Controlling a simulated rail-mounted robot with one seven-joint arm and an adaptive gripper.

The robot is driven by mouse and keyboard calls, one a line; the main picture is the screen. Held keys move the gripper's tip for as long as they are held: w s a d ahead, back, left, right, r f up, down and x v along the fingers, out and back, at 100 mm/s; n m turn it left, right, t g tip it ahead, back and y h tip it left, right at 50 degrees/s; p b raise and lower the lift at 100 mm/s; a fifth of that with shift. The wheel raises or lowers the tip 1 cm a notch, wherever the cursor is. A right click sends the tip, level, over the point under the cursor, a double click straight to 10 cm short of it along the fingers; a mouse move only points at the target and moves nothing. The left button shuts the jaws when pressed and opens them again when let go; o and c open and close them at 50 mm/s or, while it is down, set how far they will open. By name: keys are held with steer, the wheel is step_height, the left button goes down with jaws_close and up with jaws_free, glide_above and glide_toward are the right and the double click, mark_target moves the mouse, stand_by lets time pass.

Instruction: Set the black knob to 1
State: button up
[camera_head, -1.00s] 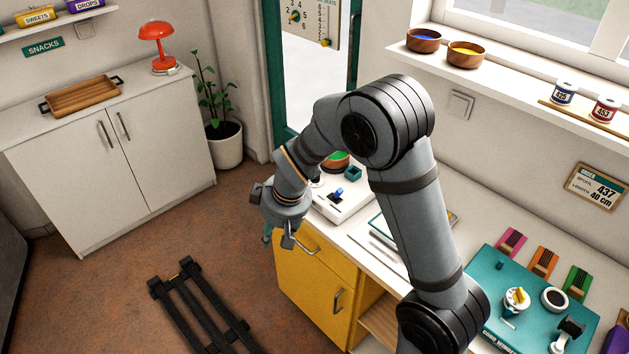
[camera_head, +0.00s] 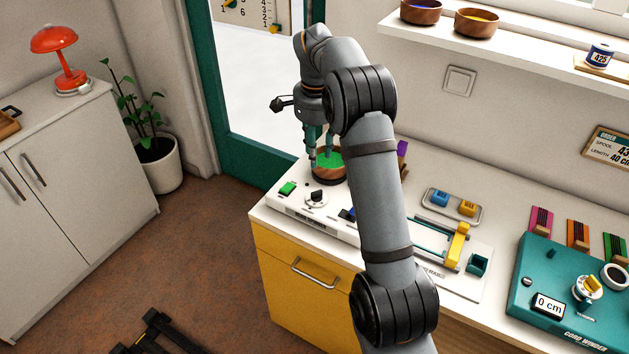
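The black knob (camera_head: 317,195) sits on a pale round dial on the white bead machine (camera_head: 285,212), near its left end. The dial's marks are too small to read. My gripper (camera_head: 320,158) points down over the brown round bowl with a green inside (camera_head: 328,175), behind the knob and above it, apart from it. Its two teal fingers stand apart with nothing visible between them. My arm hides the middle of the white machine.
A green button (camera_head: 287,188) lies left of the knob. A yellow slide part (camera_head: 457,245) and a grey tray (camera_head: 451,206) with blue and yellow pieces are to the right. The teal cord winder (camera_head: 530,285) stands at the far right. A shelf (camera_head: 400,27) runs above.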

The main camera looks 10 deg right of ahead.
mark_target(317, 192)
steer(key=s+f+m, duration=0.1)
steer(key=f, duration=0.2)
steer(key=s+f+m+b, duration=0.1)
steer(key=f, duration=0.3)
steer(key=s+f+m+g, duration=0.1)
steer(key=f+m, duration=0.1)
steer(key=f, duration=0.1)
steer(key=shift+s+a+f, duration=0.15)
steer(key=shift+a+f, duration=0.05)
steer(key=shift+a, duration=0.1)
steer(key=shift+c, duration=0.9)
jaws_close()
